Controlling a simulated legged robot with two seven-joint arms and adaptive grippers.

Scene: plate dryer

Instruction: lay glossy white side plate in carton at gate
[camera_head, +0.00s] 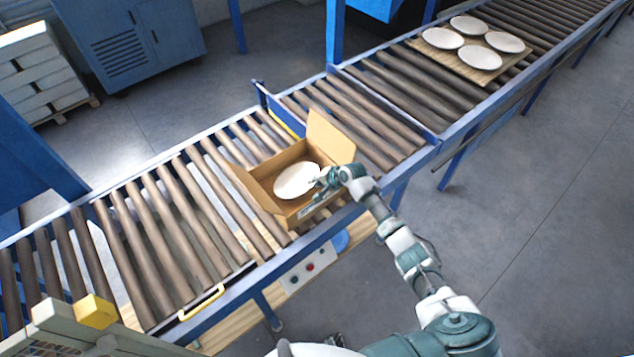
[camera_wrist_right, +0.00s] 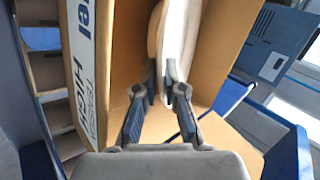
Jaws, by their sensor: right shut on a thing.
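A glossy white side plate (camera_head: 297,180) is inside the open carton (camera_head: 262,190) on the roller conveyor. My right gripper (camera_head: 322,180) reaches over the carton's near right side and is shut on the plate's rim. In the right wrist view the plate (camera_wrist_right: 178,40) is seen edge-on between the fingertips (camera_wrist_right: 160,90), with the carton's brown walls on both sides. Whether the plate touches the carton floor cannot be told. My left gripper is not in view.
Several white plates lie on a wooden board (camera_head: 440,62) farther up the conveyor (camera_head: 190,200). The carton's flaps (camera_head: 322,130) stand open. A control box with buttons (camera_head: 308,268) hangs at the conveyor's near side. A yellow handle (camera_head: 202,303) lies near the front left.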

